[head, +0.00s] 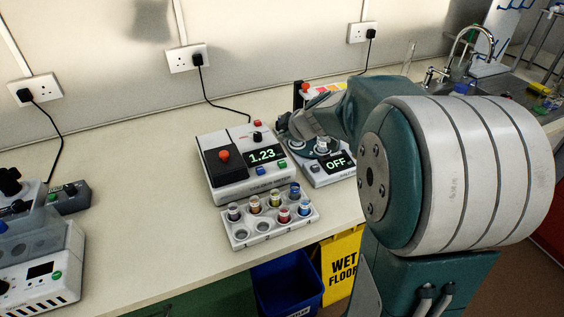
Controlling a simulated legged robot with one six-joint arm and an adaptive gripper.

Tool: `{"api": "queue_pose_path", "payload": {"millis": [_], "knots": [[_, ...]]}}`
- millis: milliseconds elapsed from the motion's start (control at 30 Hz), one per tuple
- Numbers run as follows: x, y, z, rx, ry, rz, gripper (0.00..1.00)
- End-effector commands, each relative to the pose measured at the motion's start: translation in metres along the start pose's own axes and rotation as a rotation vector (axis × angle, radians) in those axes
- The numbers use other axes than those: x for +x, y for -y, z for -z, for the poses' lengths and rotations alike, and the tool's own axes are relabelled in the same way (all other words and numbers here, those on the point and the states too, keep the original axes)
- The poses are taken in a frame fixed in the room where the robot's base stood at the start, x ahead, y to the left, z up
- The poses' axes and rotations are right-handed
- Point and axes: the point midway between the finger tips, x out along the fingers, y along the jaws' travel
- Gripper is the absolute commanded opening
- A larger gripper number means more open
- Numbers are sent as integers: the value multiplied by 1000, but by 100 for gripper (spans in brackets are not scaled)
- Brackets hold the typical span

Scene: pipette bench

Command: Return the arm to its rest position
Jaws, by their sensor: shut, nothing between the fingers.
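My arm (400,150) fills the right side of the head view and reaches over the back of the bench. My gripper (284,124), small and partly hidden by my own wrist, is at the far end of the arm. It is shut and empty, behind the right edge of the box reading 1.23 and above the bench instruments. I cannot tell its exact height.
A meter (231,175) reads 1.23; a second instrument (337,163) reads OFF, partly behind my arm. A white rack (241,237) holds several capped vials. More equipment (40,270) stands left. A sink (472,84) lies back right. A blue bin (287,284) stands below the bench.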

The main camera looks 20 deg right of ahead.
Motion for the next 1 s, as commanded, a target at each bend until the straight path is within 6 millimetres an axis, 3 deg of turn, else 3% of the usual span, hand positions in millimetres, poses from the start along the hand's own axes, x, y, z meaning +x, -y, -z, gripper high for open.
{"api": "queue_pose_path", "payload": {"millis": [400, 533, 800, 1000], "knots": [[0, 0, 0, 1, 0, 0, 0], [-11, 10, 11, 31, -7, 16, 0], [-67, 71, 50, 236, 12, 115, 0], [-109, 120, 58, 410, 83, 163, 0]]}}
